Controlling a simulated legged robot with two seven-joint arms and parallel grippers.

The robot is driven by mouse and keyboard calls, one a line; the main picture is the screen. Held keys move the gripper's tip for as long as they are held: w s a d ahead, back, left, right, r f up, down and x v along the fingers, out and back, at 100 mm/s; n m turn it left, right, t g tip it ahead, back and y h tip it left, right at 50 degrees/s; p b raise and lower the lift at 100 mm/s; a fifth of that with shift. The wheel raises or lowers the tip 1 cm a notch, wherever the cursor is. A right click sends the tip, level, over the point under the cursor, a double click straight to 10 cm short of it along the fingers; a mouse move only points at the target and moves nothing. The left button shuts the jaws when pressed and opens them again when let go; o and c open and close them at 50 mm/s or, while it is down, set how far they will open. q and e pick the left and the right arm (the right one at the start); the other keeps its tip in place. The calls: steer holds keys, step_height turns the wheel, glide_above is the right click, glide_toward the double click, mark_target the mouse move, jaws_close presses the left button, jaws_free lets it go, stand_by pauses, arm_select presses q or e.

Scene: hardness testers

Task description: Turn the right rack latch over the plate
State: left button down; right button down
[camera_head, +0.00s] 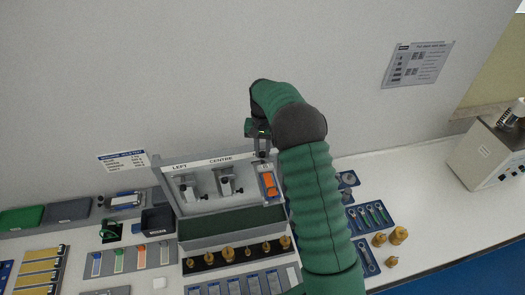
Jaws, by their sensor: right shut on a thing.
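The pale rack (220,168) stands against the wall, with LEFT and CENTRE labels on its top edge. Its right label is hidden by my right arm. Grey latch hardware shows at the left place (188,188) and the centre place (228,184). At the right place a blue plate with an orange part (269,184) hangs. My right gripper (262,153) is at the rack's top edge, just above this plate, shut on the right latch, which is mostly hidden by the fingers. How far the latch is turned cannot be made out. My left gripper is out of view.
A dark green tray (232,228) and a row of brass weights (228,254) lie before the rack. Tools in blue trays (368,217) and loose brass pieces (398,235) lie right of my arm. A tester (487,152) stands far right. Bare counter shows before it.

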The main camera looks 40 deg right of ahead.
steer(key=shift+w+r+m, duration=0.15)
steer(key=shift+m, duration=0.15)
steer(key=shift+d, duration=0.1)
steer(key=c, duration=1.3)
jaws_free()
steer(key=shift+c, duration=0.2)
steer(key=shift+o, duration=0.4)
